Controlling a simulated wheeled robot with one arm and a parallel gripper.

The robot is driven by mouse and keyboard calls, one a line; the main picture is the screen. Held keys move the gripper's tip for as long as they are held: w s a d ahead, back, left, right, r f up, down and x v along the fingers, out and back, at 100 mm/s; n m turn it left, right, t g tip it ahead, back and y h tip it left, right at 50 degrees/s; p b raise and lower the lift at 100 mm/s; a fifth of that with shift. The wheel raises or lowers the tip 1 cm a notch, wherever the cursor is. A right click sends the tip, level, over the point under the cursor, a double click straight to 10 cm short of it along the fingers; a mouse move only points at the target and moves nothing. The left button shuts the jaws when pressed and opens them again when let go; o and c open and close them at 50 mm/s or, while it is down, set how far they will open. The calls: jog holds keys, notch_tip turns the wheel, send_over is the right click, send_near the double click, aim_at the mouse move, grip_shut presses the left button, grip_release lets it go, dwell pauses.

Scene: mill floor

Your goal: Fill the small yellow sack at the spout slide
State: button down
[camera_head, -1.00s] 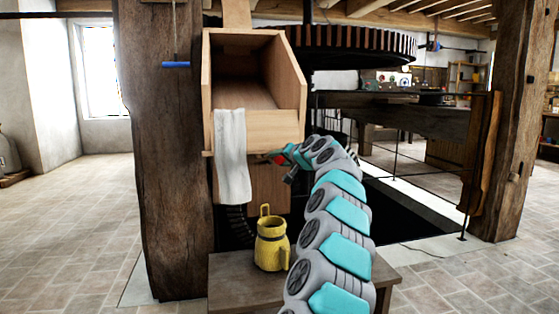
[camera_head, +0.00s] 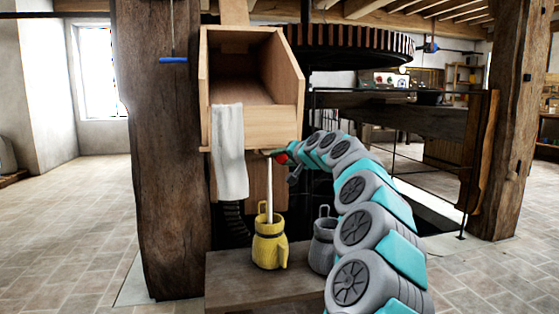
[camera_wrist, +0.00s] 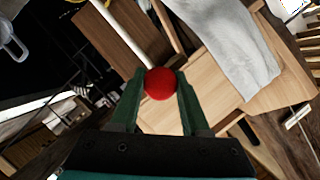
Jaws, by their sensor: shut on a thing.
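The small yellow sack (camera_head: 268,250) stands upright on a low wooden bench (camera_head: 238,273), below the wooden spout box (camera_head: 262,126). A pale stream (camera_head: 269,190) runs down from under the box into the sack's open top; it also shows in the wrist view (camera_wrist: 118,32). My gripper (camera_head: 284,158) is at the lower front of the box, above and slightly right of the sack. In the wrist view my gripper (camera_wrist: 160,88) is shut on the red knob (camera_wrist: 160,83) of the slide. The level inside the sack is hidden.
A grey sack (camera_head: 322,248) stands on the bench right of the yellow one, partly behind my arm. A white cloth (camera_head: 229,150) hangs over the box's front edge. Thick timber posts (camera_head: 160,150) flank the area. The floor at left is clear.

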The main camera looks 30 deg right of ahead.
jog(key=shift+s+a+f, duration=0.15)
jog(key=shift+s, duration=0.25)
jog(key=shift+s+a+f, duration=0.1)
jog(key=shift+s, duration=0.25)
jog(key=shift+c, duration=1.9)
grip_release()
jog(key=shift+r, duration=0.1)
jog(key=shift+s+r, duration=0.1)
jog(key=shift+s+r, duration=0.15)
jog(key=shift+s, duration=0.15)
jog(key=v, duration=0.7)
